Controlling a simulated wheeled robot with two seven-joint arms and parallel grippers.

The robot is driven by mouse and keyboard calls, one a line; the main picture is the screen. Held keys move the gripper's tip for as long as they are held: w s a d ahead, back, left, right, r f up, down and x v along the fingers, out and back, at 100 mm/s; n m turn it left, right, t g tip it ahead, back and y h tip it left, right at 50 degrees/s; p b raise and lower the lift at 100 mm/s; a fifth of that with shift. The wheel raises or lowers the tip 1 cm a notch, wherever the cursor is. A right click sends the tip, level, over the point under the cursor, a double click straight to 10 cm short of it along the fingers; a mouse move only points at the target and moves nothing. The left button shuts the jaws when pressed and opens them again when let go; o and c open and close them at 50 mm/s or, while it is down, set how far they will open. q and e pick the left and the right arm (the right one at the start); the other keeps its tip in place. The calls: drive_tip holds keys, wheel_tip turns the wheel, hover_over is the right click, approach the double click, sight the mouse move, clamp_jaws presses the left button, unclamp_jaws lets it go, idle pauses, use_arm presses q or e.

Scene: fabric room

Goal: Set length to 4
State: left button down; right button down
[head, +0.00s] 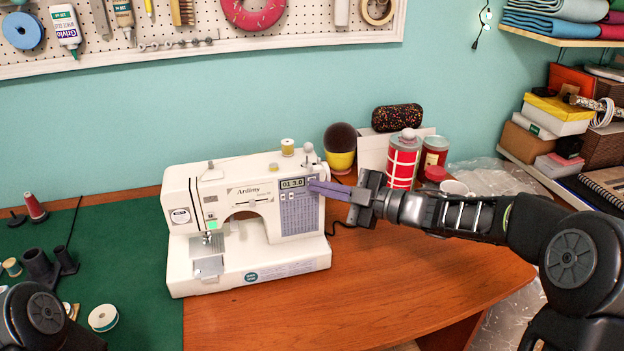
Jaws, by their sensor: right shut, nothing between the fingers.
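A white sewing machine (245,222) stands on the wooden table. Its small display (292,184) at the upper right of its front reads "01 3.0". Small buttons sit just below the display, above a printed stitch chart (298,214). My right gripper (314,186) is shut and empty. Its purple-grey fingers point left, with the tips at the right edge of the control panel beside the display. I cannot tell whether the tips touch the panel, and they hide part of it. My left arm shows only at the lower left corner; its gripper is out of view.
A green mat (125,240) with spools lies at left. The wooden table (400,290) is clear in front.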

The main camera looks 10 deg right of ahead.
drive_tip(key=shift+s, duration=0.3)
drive_tip(key=shift+w, duration=0.2)
idle(0.3)
drive_tip(key=shift+w, duration=0.25)
drive_tip(key=shift+w, duration=0.25)
idle(0.6)
drive_tip(key=shift+s, duration=0.7)
drive_tip(key=shift+w+p, duration=0.2)
drive_tip(key=shift+p, duration=0.1)
drive_tip(key=shift+w, duration=0.25)
